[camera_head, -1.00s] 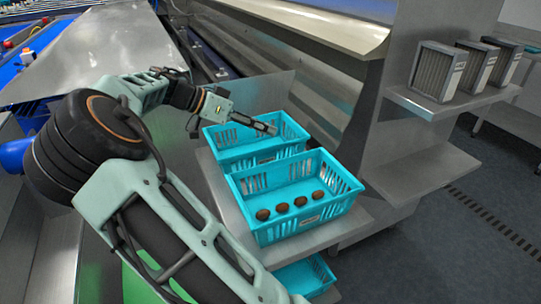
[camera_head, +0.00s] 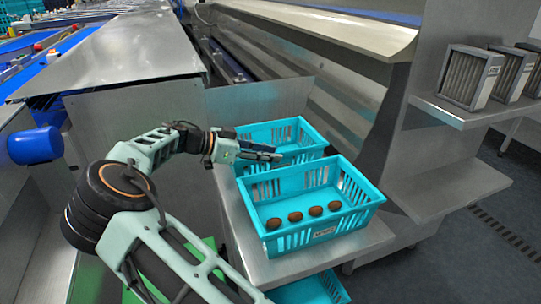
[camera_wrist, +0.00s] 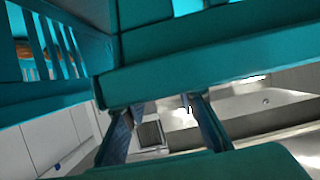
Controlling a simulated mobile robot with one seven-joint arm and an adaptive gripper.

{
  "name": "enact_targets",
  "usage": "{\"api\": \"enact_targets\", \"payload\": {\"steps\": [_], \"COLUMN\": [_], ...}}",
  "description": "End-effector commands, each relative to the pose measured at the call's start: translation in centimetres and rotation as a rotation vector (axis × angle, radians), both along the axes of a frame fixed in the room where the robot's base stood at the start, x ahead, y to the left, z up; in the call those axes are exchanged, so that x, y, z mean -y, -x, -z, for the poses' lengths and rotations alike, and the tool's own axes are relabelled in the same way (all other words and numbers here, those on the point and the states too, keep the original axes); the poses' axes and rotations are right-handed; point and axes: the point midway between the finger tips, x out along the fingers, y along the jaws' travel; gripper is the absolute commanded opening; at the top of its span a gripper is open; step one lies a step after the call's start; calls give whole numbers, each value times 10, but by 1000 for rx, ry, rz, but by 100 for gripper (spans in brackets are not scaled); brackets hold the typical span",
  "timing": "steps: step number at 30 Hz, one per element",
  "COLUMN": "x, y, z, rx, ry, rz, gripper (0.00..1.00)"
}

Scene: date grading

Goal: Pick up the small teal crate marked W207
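A teal slatted crate (camera_head: 369,200) stands at the front of a metal shelf, with several brown dates in a row inside and a pale label on its near wall, too small to read. A second teal crate (camera_head: 285,128) stands right behind it, its inside partly hidden. A third teal crate (camera_head: 312,293) shows partly below the shelf. My gripper (camera_head: 278,156) is at the near side of the rear crate, above the front crate's far rim. In the wrist view, its two fingers (camera_wrist: 165,128) are apart, close beside a teal rim; their tips are partly hidden.
A metal side shelf (camera_head: 450,113) on the right carries several framed grey filter-like boxes (camera_head: 470,77). A steel machine panel (camera_head: 110,60) rises behind my arm, with a blue cylinder (camera_head: 36,146) at the left.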

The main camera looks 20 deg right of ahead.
Motion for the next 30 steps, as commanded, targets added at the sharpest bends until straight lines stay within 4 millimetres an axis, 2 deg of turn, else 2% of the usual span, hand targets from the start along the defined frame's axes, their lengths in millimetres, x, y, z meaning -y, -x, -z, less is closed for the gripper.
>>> {"api": "enact_targets", "payload": {"steps": [3,7,16,23,30], "x": [19,34,39,39,39], "y": [1,1,1,1,1], "z": [9,14,16,16,16], "rx": [-2,0,1,0,0], "ry": [1,1,1,1,0], "rz": [4,2,0,0,1], "gripper": [26,26,26,2,0]}}
